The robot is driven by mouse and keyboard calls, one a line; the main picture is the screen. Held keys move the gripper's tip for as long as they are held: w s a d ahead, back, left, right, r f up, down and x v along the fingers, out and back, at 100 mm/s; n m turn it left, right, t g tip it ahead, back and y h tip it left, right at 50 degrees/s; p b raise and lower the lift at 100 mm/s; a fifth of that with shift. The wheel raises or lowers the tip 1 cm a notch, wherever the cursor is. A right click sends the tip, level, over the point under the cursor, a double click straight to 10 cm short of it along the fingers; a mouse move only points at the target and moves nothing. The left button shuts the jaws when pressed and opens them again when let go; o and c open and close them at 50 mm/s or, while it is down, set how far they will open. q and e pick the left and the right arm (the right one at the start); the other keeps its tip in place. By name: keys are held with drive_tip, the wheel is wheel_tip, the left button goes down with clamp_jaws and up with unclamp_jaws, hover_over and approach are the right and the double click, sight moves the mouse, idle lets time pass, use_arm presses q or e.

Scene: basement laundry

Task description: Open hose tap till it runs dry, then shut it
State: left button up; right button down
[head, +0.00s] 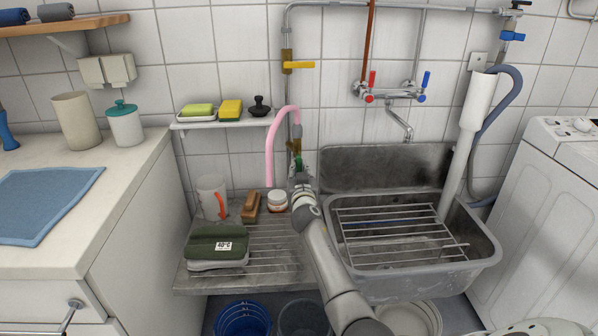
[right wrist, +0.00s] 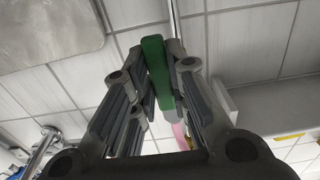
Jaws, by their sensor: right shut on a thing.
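The hose tap (head: 296,131) sits low on the vertical wall pipe, left of the sink, with a pink hose (head: 269,150) looping from it to the left and down. The hose's open end hangs above the slatted drainboard; I see no water coming from it. My right gripper (head: 299,175) is at the tap, shut on its green lever (right wrist: 154,62), which stands between the fingers in the right wrist view. The gripper hides most of the lever in the head view. A bit of the pink hose (right wrist: 179,136) shows behind the fingers. My left gripper is not in view.
A yellow-handled valve (head: 300,65) is higher on the same pipe. A clear jug (head: 211,194), brush (head: 250,207), jar (head: 277,202) and folded green cloth (head: 217,243) stand on the drainboard (head: 275,262). The sink (head: 472,268) with a wire rack is right; buckets (head: 243,319) are below.

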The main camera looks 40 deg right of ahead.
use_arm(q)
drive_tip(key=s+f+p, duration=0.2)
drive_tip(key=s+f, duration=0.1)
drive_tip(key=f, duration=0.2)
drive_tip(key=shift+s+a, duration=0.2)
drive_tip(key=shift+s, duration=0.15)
use_arm(e)
drive_tip(key=shift+s+d+r+n, duration=0.25)
drive_tip(key=shift+d+n, duration=0.15)
drive_tip(key=shift+n, duration=1.65)
drive_tip(key=shift+s+d+r+n, duration=0.2)
drive_tip(key=shift+d+r+n, duration=0.15)
drive_tip(key=shift+n, duration=1.75)
drive_tip(key=shift+s+d+r+n, duration=0.25)
drive_tip(key=shift+d+n, duration=0.15)
drive_tip(key=shift+n, duration=1.65)
drive_tip(key=shift+f, duration=0.1)
drive_tip(key=c, duration=1.4)
unclamp_jaws()
drive_tip(key=v, duration=1.2)
drive_tip(key=shift+a, duration=0.1)
